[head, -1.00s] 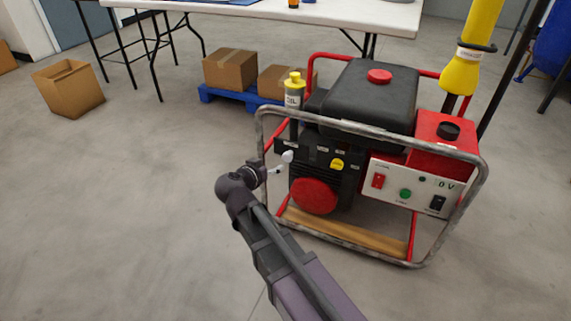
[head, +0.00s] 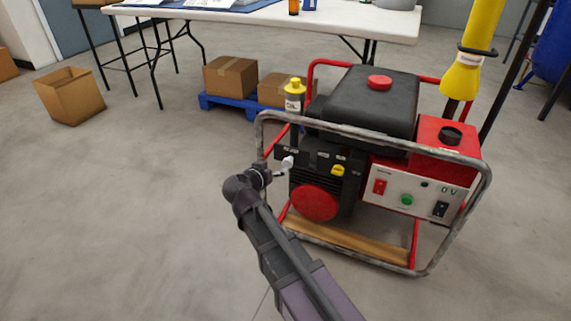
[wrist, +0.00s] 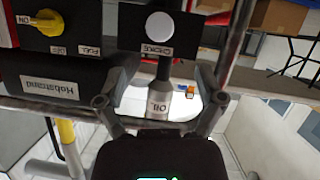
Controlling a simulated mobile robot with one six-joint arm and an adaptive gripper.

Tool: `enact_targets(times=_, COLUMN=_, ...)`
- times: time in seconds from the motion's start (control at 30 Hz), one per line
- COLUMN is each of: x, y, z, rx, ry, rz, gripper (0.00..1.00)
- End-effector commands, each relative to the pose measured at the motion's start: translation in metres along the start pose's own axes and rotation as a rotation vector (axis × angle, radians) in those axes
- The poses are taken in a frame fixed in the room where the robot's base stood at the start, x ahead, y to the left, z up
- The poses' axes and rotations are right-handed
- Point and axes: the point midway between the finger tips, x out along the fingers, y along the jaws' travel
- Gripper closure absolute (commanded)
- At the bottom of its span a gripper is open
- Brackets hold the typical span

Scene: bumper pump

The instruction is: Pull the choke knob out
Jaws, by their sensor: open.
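The choke knob (wrist: 160,25) is a white round knob on a black panel labelled CHOKE, at the top middle of the wrist view, which is upside down. In the head view a pale knob (head: 288,162) shows at the left end of the generator's front. My gripper (wrist: 158,100) is open and empty. Its two fingers are spread apart, and the knob lies ahead, roughly between their lines, not held. In the head view my gripper (head: 277,172) is just left of the generator (head: 365,100), close to the knob; the remaining gap is hard to judge.
The tubular frame (head: 375,130) runs around the generator close to my gripper. A yellow fuel knob (wrist: 48,22) sits beside the choke panel. An oil bottle (head: 293,98) stands behind. Floor to the left is clear up to a cardboard box (head: 70,97).

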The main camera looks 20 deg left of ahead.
Motion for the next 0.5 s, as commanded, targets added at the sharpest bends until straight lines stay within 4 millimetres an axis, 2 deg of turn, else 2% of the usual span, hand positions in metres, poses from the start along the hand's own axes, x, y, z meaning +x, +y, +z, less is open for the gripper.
enact_targets(times=0.1, x=0.021, y=-0.001, z=0.002, rx=0.0, ry=-0.001, rz=0.002, gripper=0.13)
enact_targets(times=0.5, x=0.08, y=-0.001, z=0.001, rx=0.0, ry=-0.001, rz=0.001, gripper=0.13)
